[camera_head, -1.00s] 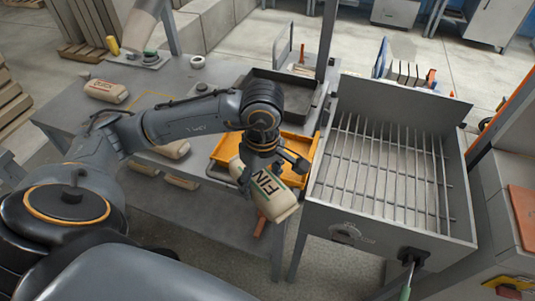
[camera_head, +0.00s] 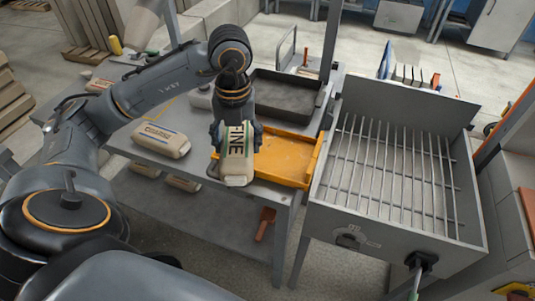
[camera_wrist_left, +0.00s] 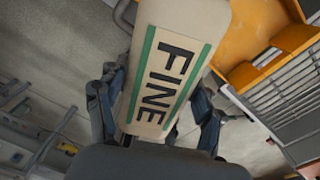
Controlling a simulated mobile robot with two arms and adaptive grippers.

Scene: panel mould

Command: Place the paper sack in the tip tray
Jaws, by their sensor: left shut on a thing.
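My left gripper (camera_head: 235,140) is shut on the paper sack (camera_head: 237,168), a pale sack with a green-edged label reading FINE. The sack hangs in front of the left part of an orange tray (camera_head: 285,158), which looks like the tip tray, and hides part of it. In the left wrist view, the sack (camera_wrist_left: 165,75) fills the middle between the fingers (camera_wrist_left: 155,105), and the orange tray (camera_wrist_left: 262,30) shows beyond it at upper right. I cannot tell how high the sack is above the tray. My right gripper is not in view.
A grey hopper with a bar grate (camera_head: 385,185) stands right of the orange tray. A dark pan (camera_head: 288,97) lies behind it. A sack marked COARSE (camera_head: 161,140) lies on the bench to the left. More sacks lie on the lower shelf, with a red-brown scoop (camera_head: 265,223).

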